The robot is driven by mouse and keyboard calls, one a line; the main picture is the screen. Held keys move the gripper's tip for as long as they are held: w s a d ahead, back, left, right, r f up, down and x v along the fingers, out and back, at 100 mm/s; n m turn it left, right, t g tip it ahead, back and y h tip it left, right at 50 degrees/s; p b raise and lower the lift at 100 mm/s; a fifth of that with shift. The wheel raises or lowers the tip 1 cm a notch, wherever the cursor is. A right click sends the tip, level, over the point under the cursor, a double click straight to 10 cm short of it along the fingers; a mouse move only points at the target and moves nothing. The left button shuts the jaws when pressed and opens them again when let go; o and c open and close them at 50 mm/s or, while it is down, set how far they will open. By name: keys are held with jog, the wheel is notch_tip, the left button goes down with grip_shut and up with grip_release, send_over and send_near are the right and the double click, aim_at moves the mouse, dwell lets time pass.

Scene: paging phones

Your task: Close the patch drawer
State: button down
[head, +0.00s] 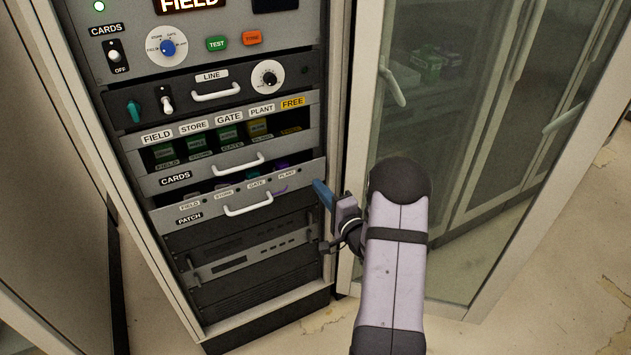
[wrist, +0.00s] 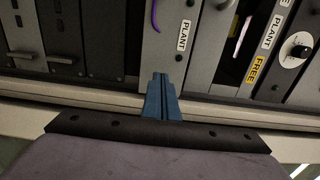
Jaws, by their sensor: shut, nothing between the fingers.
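The patch drawer (head: 212,213) is a grey front with a PATCH label and a pale bar handle (head: 248,205), low in the rack. A purple item shows behind its labels, and the front seems to stand out a little. My gripper (head: 324,194) is beside the drawer's right end, its blue fingers shut and empty. In the wrist view, turned on its side, the fingertips (wrist: 161,80) overlap the end of the patch drawer front (wrist: 176,65), below its PLANT label (wrist: 183,36). I cannot tell whether they touch it.
The cards drawer (head: 212,172) above has its own handle, with green cards behind it. A LINE panel (head: 220,90) with a knob is higher up. Dark rack units (head: 250,262) sit below. A glass door (head: 460,150) stands to the right, close behind my arm.

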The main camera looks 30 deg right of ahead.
aim_at(310, 174)
jog(key=shift+w, duration=1.5)
jog(key=w, duration=0.4)
jog(key=shift+w+f+b, duration=0.1)
jog(key=shift+b, duration=0.25)
jog(key=shift+w+r, duration=0.1)
jog(key=shift+r, duration=0.3)
jog(key=shift+s+f+p, duration=0.1)
jog(key=shift+s+p, duration=0.2)
jog(key=shift+s, duration=0.05)
jog(key=s, duration=1.3)
jog(key=shift+s+f, duration=0.25)
jog(key=shift+s, duration=0.1)
